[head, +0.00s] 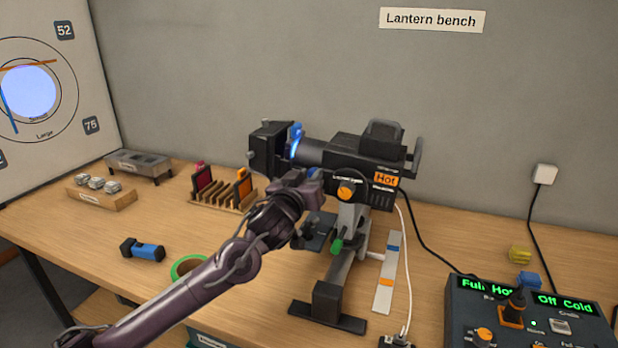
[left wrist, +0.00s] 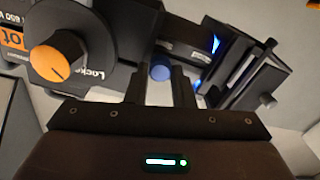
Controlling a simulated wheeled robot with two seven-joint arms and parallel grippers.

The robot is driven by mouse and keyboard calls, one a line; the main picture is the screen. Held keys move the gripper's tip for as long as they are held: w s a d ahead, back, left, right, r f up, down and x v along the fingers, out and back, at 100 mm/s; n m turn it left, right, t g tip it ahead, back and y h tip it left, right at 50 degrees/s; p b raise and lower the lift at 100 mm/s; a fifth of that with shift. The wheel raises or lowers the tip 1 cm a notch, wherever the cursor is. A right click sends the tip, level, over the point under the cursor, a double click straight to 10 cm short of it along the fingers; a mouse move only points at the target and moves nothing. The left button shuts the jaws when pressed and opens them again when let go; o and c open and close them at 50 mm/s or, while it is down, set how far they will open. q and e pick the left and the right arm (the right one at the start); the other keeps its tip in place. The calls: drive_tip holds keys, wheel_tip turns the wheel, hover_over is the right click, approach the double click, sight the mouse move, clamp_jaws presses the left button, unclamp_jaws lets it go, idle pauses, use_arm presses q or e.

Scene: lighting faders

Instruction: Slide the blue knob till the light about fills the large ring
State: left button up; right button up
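The blue knob (left wrist: 160,70) sits under the lantern barrel and shows at my left fingertips in the left wrist view. In the head view a bit of blue (head: 315,173) shows there, beside my left gripper (head: 309,186). The fingers are apart, one on each side of the knob; firm contact does not show. The black lantern (head: 355,155) stands on a stand, with an orange knob (head: 345,190) on its side. On the board at the left, a pale blue light disc (head: 28,91) lies well inside the large ring (head: 77,100), near the small ring's size. My right gripper is out of view.
A rack of coloured frames (head: 222,192) stands behind my left arm. A blue-and-black torch (head: 142,250) and a green roll (head: 187,266) lie at the left. A control desk (head: 530,318) reading "Full Hot" and "Off Cold" stands at the right. Cables hang behind the lantern.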

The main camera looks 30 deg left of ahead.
use_arm(q)
clamp_jaws()
drive_tip(key=a, duration=0.1)
drive_tip(key=a+p, duration=0.2)
drive_tip(key=shift+s+r, duration=0.25)
drive_tip(key=shift+s, duration=0.1)
drive_tip(key=shift+a+f, duration=0.1)
drive_tip(key=shift+a, duration=0.2)
drive_tip(key=o, duration=0.7)
unclamp_jaws()
drive_tip(key=shift+s, duration=0.15)
